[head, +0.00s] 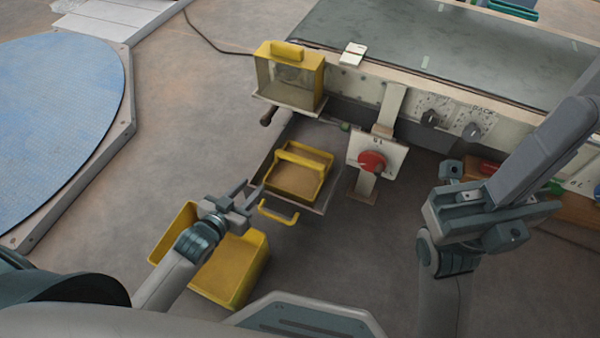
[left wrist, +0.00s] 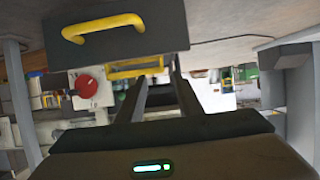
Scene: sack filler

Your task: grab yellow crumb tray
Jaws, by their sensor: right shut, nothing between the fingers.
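The yellow crumb tray (head: 304,188) is an open box with a bar handle across it. It sits in a pulled-out grey drawer (head: 326,200) below the machine. The drawer has a yellow front handle (head: 279,213), also in the left wrist view (left wrist: 103,27). A yellow frame (left wrist: 135,68), apparently the tray's handle, shows there beyond the drawer front. My left gripper (head: 250,187) is open and empty, just left of the drawer's front, apart from the tray. My right gripper (head: 582,112) is shut and empty, far to the right.
A yellow bin (head: 252,268) stands on the floor below my left gripper. A red knob (head: 371,162) on a white panel is right of the drawer. A yellow box with a window (head: 290,78) is above it. A blue round platform (head: 60,120) lies left; floor between is clear.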

